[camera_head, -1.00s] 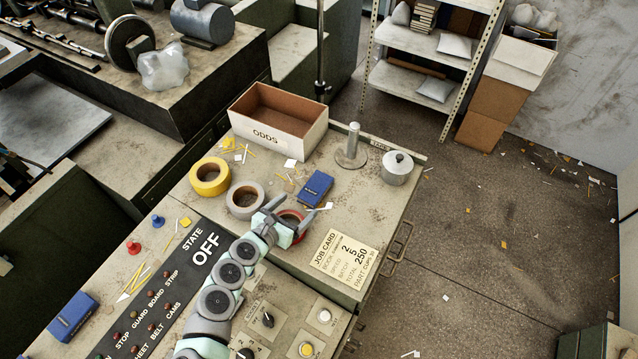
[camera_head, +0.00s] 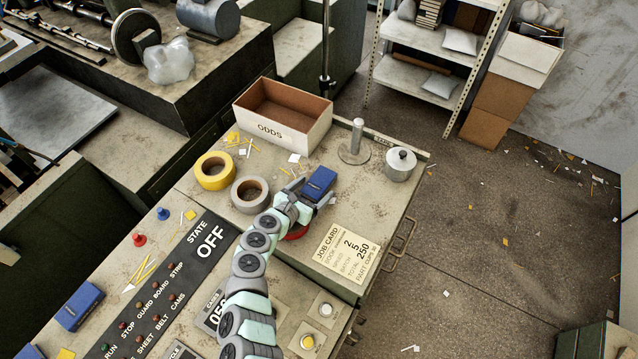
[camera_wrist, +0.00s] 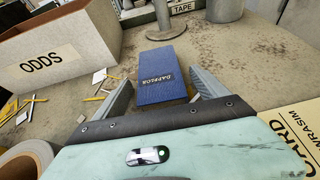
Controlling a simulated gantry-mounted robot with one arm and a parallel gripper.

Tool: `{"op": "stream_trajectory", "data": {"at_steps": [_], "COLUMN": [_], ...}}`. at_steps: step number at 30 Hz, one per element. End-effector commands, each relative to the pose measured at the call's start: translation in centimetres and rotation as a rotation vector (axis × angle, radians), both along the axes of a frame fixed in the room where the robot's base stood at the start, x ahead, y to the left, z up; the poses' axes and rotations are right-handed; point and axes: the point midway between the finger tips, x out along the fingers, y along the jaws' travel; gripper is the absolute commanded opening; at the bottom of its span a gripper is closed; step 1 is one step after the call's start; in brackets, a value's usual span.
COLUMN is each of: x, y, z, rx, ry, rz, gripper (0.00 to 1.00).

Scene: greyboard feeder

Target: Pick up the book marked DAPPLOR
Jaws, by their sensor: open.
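The blue book marked DAPPLOR (camera_wrist: 163,76) lies on the worktop, its label readable upside down in the wrist view. In the head view the book (camera_head: 319,183) is just beyond my gripper (camera_head: 308,197). In the wrist view my gripper (camera_wrist: 162,98) is open, with one finger on each side of the book's near end. The near end of the book is between the fingers. I cannot tell whether either finger touches it. A second blue book (camera_head: 80,306) lies at the lower left of the head view, its marking unreadable.
The ODDS box (camera_head: 283,116) stands behind to the left. A metal spindle (camera_head: 355,143) and a lidded pot (camera_head: 400,164) stand behind to the right. Yellow tape (camera_head: 213,171) and grey tape (camera_head: 249,195) lie left. A job card (camera_head: 346,253) lies right. Scraps litter the worktop.

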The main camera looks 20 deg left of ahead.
Motion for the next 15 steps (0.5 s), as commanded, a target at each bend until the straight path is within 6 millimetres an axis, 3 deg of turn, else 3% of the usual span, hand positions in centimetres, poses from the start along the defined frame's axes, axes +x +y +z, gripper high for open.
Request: {"op": "stream_trajectory", "data": {"at_steps": [9, 15], "x": [0.22, 0.21], "y": [-0.11, -0.1], "z": [-0.14, -0.13], "rx": [-0.001, -0.001], "ry": [0.0, 0.0], "rz": [-0.001, 0.0], "gripper": [0.84, 0.67]}}
